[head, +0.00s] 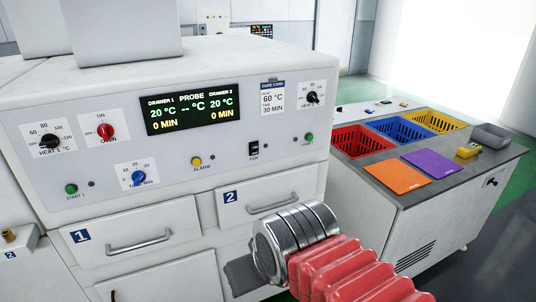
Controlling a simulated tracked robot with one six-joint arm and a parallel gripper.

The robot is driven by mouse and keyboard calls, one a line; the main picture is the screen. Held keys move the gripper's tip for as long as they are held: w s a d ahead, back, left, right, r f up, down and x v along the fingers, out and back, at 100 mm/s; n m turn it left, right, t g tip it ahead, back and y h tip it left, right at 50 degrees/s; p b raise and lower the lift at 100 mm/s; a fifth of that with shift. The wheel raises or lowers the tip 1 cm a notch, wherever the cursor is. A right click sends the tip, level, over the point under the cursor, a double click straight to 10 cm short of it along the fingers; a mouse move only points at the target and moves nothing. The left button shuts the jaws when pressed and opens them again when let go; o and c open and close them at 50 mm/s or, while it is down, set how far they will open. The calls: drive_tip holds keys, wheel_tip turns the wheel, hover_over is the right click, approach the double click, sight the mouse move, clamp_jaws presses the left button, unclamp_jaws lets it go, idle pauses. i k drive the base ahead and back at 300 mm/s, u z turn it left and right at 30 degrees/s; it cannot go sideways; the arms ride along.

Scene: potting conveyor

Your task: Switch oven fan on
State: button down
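The oven (180,85) is a white cabinet with a control panel across its front. The fan switch (254,148) is a small black rocker marked FAN, right of centre and low on the panel. Its rocker position is too small to tell. A small dark indicator (266,144) sits beside it. My arm, with red bellows and silver rings, reaches in from the lower right. Only a dark grey part of my gripper (240,274) shows, below and apart from the switch, in front of the drawers. Its fingers are hidden behind my arm.
The panel also bears a red oven knob (106,132), blue timer knob (138,178), yellow alarm button (196,162) and green start buttons. Drawer handles (140,241) stick out below. On the right, a bench (462,176) holds coloured baskets and mats.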

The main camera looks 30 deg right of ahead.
sight(253, 147)
drive_tip(key=k, duration=1.05)
drive_tip(key=u, duration=0.4)
drive_tip(key=i, duration=1.95)
drive_tip(key=z, duration=0.7)
